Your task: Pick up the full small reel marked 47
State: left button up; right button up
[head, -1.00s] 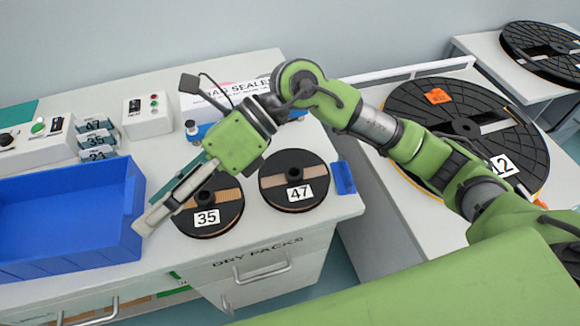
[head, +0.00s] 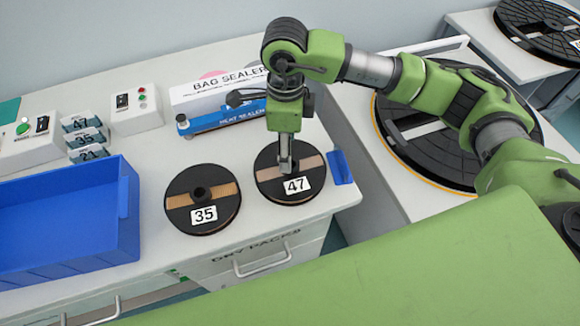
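The small reel marked 47 (head: 306,190) lies flat near the right end of the white bench. It is black with a light band and a white number label. My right gripper (head: 287,168) points down over the middle of this reel, its fingertips at or just above the hub. The fingers look close together, but whether they hold the hub cannot be seen. The gripper hides the hub. My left gripper is not in view.
The small reel marked 35 (head: 222,192) lies just left of reel 47. A blue bin (head: 128,215) stands at the left. The bag sealer (head: 222,100) stands behind the reels. A small blue block (head: 341,168) sits right of reel 47. A large reel (head: 395,145) lies on the right table.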

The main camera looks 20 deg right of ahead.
aim_at(306, 179)
jog(key=f, duration=0.1)
jog(key=f+p, duration=0.1)
jog(key=f, duration=0.1)
jog(key=f+p, duration=0.1)
jog(key=f, duration=0.1)
jog(key=shift+d+f, duration=0.2)
jog(key=shift+d, duration=0.2)
jog(key=shift+f, duration=0.2)
jog(key=shift+r, duration=0.1)
grip_shut()
